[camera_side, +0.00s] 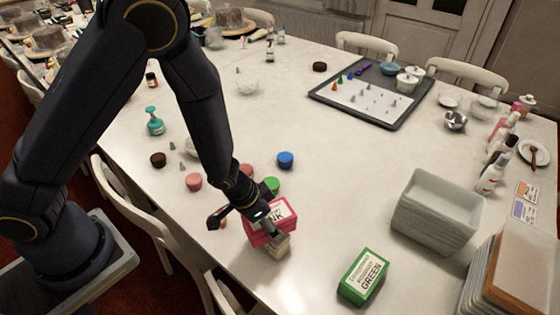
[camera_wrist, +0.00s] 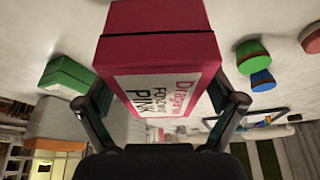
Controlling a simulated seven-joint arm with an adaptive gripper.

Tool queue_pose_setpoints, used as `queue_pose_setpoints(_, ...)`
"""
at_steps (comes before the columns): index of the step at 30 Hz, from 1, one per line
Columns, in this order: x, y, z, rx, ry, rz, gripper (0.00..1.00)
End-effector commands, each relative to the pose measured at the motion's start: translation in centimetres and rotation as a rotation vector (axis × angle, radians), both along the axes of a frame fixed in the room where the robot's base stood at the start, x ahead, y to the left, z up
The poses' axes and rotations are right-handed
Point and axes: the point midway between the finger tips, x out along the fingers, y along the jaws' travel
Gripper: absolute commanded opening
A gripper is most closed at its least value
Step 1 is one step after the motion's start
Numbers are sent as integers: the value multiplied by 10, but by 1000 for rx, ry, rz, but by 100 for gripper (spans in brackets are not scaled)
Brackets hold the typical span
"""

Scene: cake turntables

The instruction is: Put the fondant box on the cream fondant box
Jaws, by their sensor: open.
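In the wrist view the pink box (camera_wrist: 160,50) fills the space between the fingers of my gripper (camera_wrist: 168,100). Whether the fingers touch the box is hard to tell.
A green fondant box (camera_side: 363,275) lies to the right. Stacked grey trays (camera_side: 437,210) stand beyond it. Blue (camera_side: 285,159), green and pink tubs stand behind my gripper. A dark tray (camera_side: 375,92) with piping tips lies further back.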

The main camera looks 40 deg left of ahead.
Motion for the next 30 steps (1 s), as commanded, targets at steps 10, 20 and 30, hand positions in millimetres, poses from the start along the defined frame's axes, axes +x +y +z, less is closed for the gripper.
queue_pose_setpoints(10,-2,1,10,-1,-2,1,93)
queue_pose_setpoints(20,-24,10,70,-5,-4,3,93)
queue_pose_setpoints(30,-40,17,109,-5,0,3,93)
